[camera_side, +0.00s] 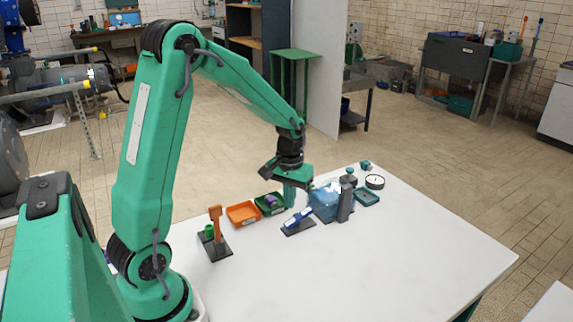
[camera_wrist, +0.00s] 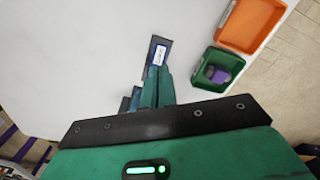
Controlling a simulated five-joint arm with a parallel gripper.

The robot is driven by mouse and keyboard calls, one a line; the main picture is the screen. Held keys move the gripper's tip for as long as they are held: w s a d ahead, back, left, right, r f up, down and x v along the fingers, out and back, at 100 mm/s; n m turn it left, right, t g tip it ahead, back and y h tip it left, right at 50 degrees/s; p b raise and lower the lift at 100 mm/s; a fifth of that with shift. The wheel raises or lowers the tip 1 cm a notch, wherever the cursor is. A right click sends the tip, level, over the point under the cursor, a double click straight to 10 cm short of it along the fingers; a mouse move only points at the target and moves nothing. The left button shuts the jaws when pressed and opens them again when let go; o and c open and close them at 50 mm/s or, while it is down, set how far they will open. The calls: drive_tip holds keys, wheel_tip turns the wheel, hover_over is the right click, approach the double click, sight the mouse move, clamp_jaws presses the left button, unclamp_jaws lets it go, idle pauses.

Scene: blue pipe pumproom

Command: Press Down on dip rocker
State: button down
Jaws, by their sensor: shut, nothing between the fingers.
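The dip rocker (camera_side: 298,219) is a small blue and white piece on a dark base plate on the white table. In the side view it lies just below and right of the fingertips. In the wrist view the rocker (camera_wrist: 159,55) shows beyond the finger ends, and the fingers hide its near part. My gripper (camera_side: 289,205) is shut and empty, pointing down by the rocker. In the wrist view my gripper (camera_wrist: 159,80) shows as teal fingers held together. I cannot tell whether the fingertips touch the rocker.
A green tray (camera_side: 282,209) with a purple item and an orange tray (camera_side: 242,223) stand close to the left. An orange lever (camera_side: 216,217) is farther left. A dark upright post (camera_side: 345,203), a blue item (camera_side: 323,203) and a round dial (camera_side: 375,181) stand right. The table front is clear.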

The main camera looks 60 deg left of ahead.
drive_tip(key=shift+r, duration=1.65)
drive_tip(key=s+d+r+m+t, duration=0.5)
drive_tip(key=s+d+r, duration=0.7)
drive_tip(key=s, duration=0.3)
drive_tip(key=shift+d+r+m+t, duration=0.25)
drive_tip(key=shift+r+m+t, duration=0.1)
drive_tip(key=shift+m, duration=0.15)
